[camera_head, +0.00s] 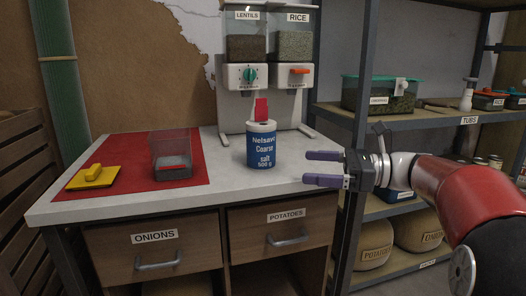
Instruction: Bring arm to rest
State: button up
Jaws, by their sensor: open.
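My gripper (324,168) is open and empty, with its two purple fingers pointing left. It is at the right front edge of the white counter (240,197). My arm reaches in from the right side of the picture. A blue salt tin (261,146) stands upright on the counter to the left of my gripper, apart from it. A red piece (261,109) shows at the top of the tin.
A lentils and rice dispenser (247,76) stands behind the tin. A red mat (130,152) at left holds a clear container (170,158) and a yellow lid (93,178). Metal shelves (440,122) with tubs are close behind my arm. Drawers (155,250) are under the counter.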

jog(key=s+a+f+n+g+h, duration=0.1)
jog(key=s+a+f+n+h, duration=0.1)
jog(key=s+f+n+h, duration=0.4)
jog(key=s+a+f+n+h, duration=0.3)
jog(key=s+f+h, duration=0.1)
jog(key=s+f, duration=0.35)
jog(key=s+d+f+n+t+h, duration=0.2)
jog(key=s+d+f+n+h, duration=0.5)
jog(key=s+d+n, duration=0.2)
jog(key=shift+s+n+t, duration=0.4)
jog(key=shift+s+n, duration=0.1)
jog(key=shift+n, duration=0.6)
jog(key=shift+r, duration=0.1)
jog(key=shift+c, duration=0.2)
